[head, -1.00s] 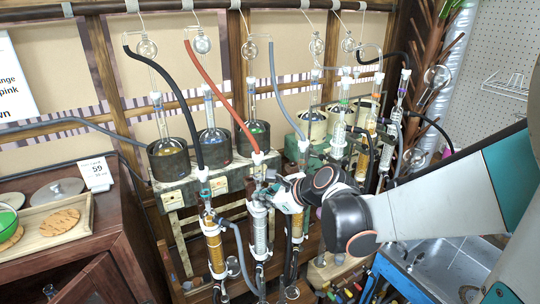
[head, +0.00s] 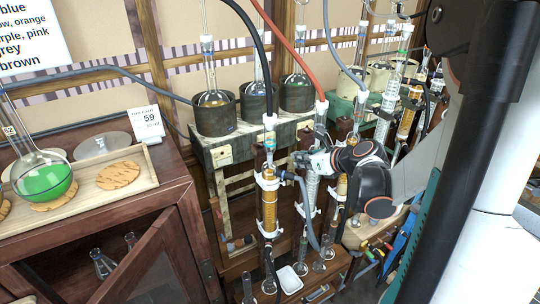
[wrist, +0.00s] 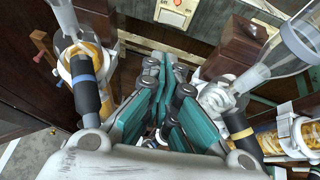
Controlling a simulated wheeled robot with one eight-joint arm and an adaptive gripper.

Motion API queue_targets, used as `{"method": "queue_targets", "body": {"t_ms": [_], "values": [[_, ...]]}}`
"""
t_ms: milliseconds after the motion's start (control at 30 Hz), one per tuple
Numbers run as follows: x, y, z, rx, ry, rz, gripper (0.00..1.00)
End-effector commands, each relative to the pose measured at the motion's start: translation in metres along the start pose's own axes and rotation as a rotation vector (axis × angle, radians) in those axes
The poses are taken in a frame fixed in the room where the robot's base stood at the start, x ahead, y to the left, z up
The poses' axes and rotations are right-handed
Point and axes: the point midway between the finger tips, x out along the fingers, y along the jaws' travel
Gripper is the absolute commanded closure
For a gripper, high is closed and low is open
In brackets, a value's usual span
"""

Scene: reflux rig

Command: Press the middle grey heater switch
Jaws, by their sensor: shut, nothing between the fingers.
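Three dark round heaters stand on a weathered grey bench (head: 205,140) in the head view, with the middle heater (head: 257,98) between the other two. A cream switch plate (head: 222,156) is on the bench front at the left, and another (head: 305,128) is at the right. The middle switch cannot be made out in the head view. In the wrist view a cream plate with red marks (wrist: 175,12) shows at the top, beyond my gripper (wrist: 168,62). My gripper's teal fingers are shut and empty, apart from the plate. In the head view my gripper (head: 300,160) is partly hidden among glassware.
Glass condensers with amber coils flank my gripper, one at left (wrist: 88,60) and one at right (wrist: 290,135) in the wrist view. Hoses hang across the bench. A wooden cabinet (head: 165,200) with a tray and green flask (head: 44,182) stands at left.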

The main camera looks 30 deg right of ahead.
Motion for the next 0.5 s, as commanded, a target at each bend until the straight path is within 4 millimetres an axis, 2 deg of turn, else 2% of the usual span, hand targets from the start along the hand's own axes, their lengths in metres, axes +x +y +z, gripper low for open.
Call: {"method": "queue_targets", "body": {"t_ms": [133, 233, 500], "values": [[0.005, 0.000, 0.000, -0.001, 0.001, 0.001, 1.00], [0.017, 0.000, 0.000, -0.003, 0.000, 0.002, 1.00], [0.067, 0.001, -0.001, -0.003, 0.001, 0.004, 1.00]]}}
